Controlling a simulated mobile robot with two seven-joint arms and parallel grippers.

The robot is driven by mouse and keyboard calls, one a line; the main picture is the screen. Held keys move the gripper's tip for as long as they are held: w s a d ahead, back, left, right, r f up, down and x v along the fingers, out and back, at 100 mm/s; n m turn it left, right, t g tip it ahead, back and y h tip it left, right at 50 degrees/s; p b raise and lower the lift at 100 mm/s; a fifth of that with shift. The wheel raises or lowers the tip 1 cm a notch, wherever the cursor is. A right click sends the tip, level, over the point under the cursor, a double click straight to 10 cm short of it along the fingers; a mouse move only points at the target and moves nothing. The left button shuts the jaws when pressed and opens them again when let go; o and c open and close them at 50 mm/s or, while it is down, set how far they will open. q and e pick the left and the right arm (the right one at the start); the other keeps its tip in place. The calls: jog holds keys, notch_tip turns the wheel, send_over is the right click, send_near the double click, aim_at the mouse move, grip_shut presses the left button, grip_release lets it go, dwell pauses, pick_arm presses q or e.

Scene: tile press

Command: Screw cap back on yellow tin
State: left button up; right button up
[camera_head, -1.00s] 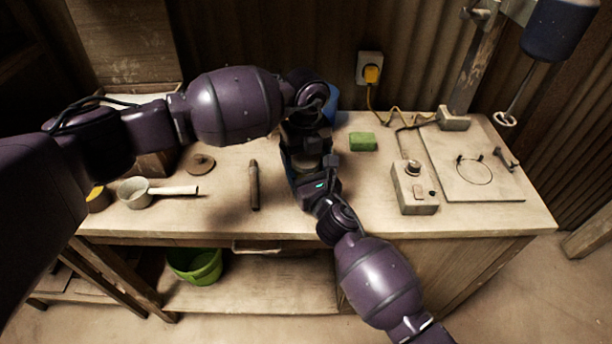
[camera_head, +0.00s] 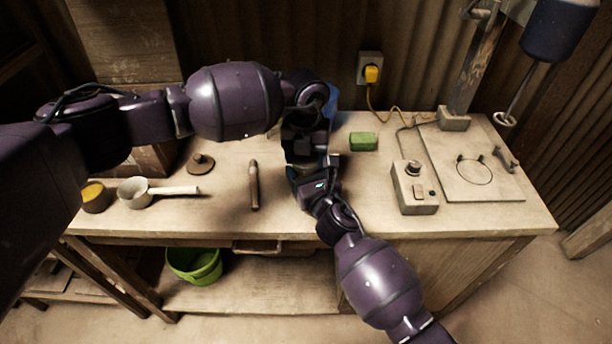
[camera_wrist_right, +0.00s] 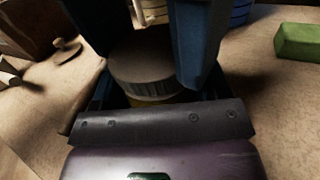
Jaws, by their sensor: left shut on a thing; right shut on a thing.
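In the right wrist view, a dark grey cap (camera_wrist_right: 142,66) with a ridged rim sits over the yellow tin (camera_wrist_right: 152,101). Only a thin strip of the tin's yellow side shows below the cap. My right gripper (camera_wrist_right: 158,92) is shut on the tin, low down. My left gripper (camera_wrist_right: 148,42) reaches in from above, its dark blue fingers on either side of the cap, shut on it. In the head view, my left gripper (camera_head: 306,150) and my right gripper (camera_head: 311,172) meet over the bench and hide the tin and cap. Whether the threads are engaged cannot be seen.
On the workbench (camera_head: 225,222) lie a saucepan (camera_head: 134,193), a yellow-topped pot (camera_head: 95,197), a brown disc with a knob (camera_head: 201,162) and a dark rod (camera_head: 254,184). A green block (camera_head: 363,141), a switch box (camera_head: 414,188) and a press plate (camera_head: 485,185) are to the right.

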dwell(0.3)
pick_arm(q)
jog(key=o, duration=1)
jog(key=shift+s+d, duration=0.1)
jog(key=shift+d+r, duration=0.1)
jog(key=shift+r, duration=0.5)
notch_tip(320, 180, up, 3)
jog(key=shift+r, duration=0.15)
jog(key=shift+a, duration=0.2)
jog(key=shift+c, duration=0.3)
